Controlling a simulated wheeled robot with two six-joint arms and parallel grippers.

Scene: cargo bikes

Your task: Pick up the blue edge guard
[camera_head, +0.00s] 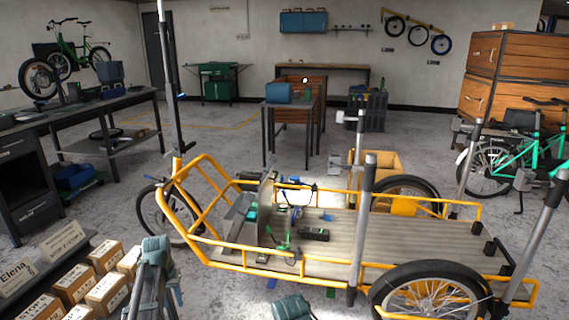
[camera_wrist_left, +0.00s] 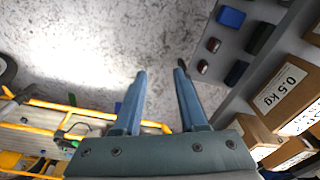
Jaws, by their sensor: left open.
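I cannot tell for sure which thing is the blue edge guard. In the left wrist view a blue block (camera_wrist_left: 231,17) and a darker blue piece (camera_wrist_left: 236,72) lie on the grey shelf at the right. In the head view a small blue piece (camera_head: 327,217) lies on the cargo bike's bed. A teal part at the bottom middle, perhaps my right gripper (camera_head: 292,308), shows no fingers.
The yellow cargo bike (camera_head: 420,235) fills the middle and right, with tools and a panel on its bed. Cardboard boxes (camera_head: 107,256) with labels stand on a dark shelf at the lower left. A workbench (camera_head: 90,105) is behind.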

